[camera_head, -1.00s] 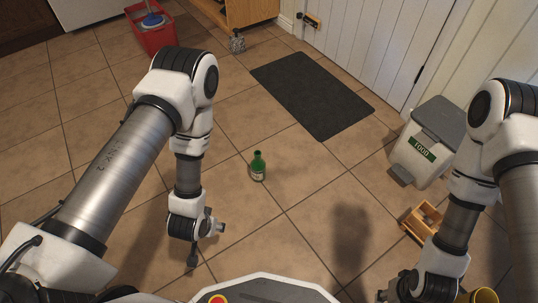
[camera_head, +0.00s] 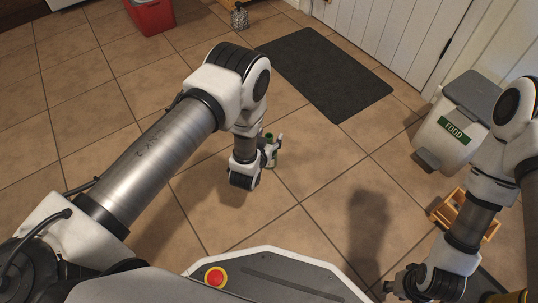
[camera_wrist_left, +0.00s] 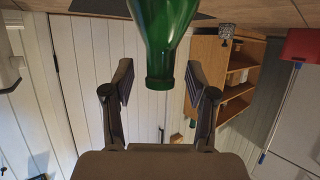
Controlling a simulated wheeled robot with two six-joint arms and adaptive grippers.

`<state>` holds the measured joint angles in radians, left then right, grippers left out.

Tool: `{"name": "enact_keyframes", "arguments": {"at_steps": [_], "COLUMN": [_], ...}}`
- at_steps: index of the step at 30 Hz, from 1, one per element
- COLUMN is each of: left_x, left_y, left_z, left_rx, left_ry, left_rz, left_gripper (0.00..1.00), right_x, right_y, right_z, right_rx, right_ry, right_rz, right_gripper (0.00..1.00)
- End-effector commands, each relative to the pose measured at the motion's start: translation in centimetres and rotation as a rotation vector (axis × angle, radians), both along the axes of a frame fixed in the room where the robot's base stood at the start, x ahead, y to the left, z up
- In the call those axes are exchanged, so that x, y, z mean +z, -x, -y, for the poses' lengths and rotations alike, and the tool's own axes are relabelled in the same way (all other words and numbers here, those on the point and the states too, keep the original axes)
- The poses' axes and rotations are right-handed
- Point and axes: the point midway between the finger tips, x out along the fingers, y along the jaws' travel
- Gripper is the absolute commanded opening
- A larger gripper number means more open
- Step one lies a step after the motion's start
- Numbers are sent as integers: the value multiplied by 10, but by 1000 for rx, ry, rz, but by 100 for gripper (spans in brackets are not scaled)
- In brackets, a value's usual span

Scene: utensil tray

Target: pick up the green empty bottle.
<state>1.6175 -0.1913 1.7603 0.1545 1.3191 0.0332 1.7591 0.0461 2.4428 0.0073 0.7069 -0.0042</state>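The green bottle (camera_head: 270,161) stands on the tiled floor in the head view, partly hidden by my left gripper (camera_head: 273,147). In the left wrist view, the bottle (camera_wrist_left: 163,35) hangs in from the top edge, its neck and mouth between the two fingers of my left gripper (camera_wrist_left: 159,82). The fingers are spread, with a clear gap on both sides of the neck. My right gripper (camera_head: 392,289) is low at the bottom right of the head view, away from the bottle; its fingers are too unclear to judge.
A dark mat (camera_head: 325,75) lies beyond the bottle. A white food bin (camera_head: 450,125) and a wooden crate (camera_head: 463,216) stand at the right. Open tiled floor surrounds the bottle.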

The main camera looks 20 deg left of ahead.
Motion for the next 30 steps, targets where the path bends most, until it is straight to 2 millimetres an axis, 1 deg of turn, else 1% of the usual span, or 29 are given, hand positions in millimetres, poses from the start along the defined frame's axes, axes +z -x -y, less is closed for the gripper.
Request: {"name": "enact_keyframes", "arguments": {"at_steps": [1, 2, 3, 4, 5, 14, 17, 22, 26, 27, 28, 30], "left_x": [0, 0, 0, 0, 0, 0, 4, 20, 40, 45, 41, 43], "left_y": [0, 0, 0, 0, 0, 1, 0, 0, 0, 2, 9, 22], "left_z": [0, 0, 0, 0, 0, 0, 0, 0, 0, 1, 7, 16], "left_rx": [0, 0, 0, 0, 0, 0, 0, 0, 0, -1, -4, -5], "left_ry": [0, 0, 0, 0, 0, 0, 0, 0, 0, 0, 1, 0], "left_rz": [0, 0, 0, -1, -1, 0, 0, 0, 0, -1, -4, -4], "left_gripper": [40, 29, 15, 4, 0, 0, 0, 0, 0, 0, 0, 0], "right_x": [0, 0, 0, 0, 0, 0, 3, 19, 36, 41, 42, 50], "right_y": [0, 0, 0, 0, 0, 0, 1, 4, 6, 6, 6, 6], "right_z": [0, 0, 0, 0, 0, 0, 0, 0, -1, -1, -1, -1], "right_rx": [0, 0, 0, 0, 0, 0, 0, -5, -5, -3, -3, -1], "right_ry": [0, 0, 0, 0, 0, 0, 0, -2, -3, -3, -3, -4], "right_rz": [0, 0, 0, 0, 0, -1, -2, -11, -16, -16, -17, -18], "right_gripper": [40, 40, 40, 40, 40, 40, 40, 40, 40, 40, 40, 40]}}
